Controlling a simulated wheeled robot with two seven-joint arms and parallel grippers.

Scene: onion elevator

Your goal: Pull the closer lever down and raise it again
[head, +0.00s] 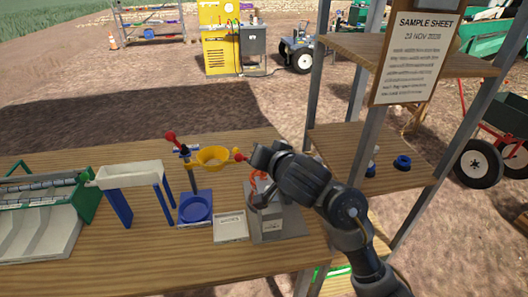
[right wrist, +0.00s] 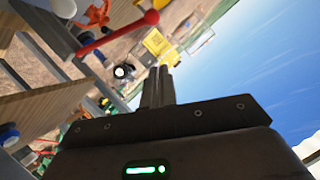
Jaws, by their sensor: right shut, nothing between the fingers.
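A lever with a red ball knob (head: 239,156) reaches left from a grey metal device (head: 268,226) near the table's right end. The device has an orange-red part (head: 257,181), partly hidden behind my right arm. In the right wrist view the red lever (right wrist: 120,35) slants up to its ball, left of the fingers and apart from them in the picture. My right gripper (head: 258,158) is just right of the knob; its fingers (right wrist: 160,82) are together and empty. A second red-knobbed lever (head: 170,136) stands tilted on the blue stand with a yellow funnel (head: 214,156). My left gripper is out of view.
A small pale tray (head: 230,226) lies left of the grey device. A white trough (head: 130,175) on blue legs and a green-sided machine (head: 45,215) stand left. A shelf rack with a post (head: 312,110) and a sample sheet (head: 415,58) is at right.

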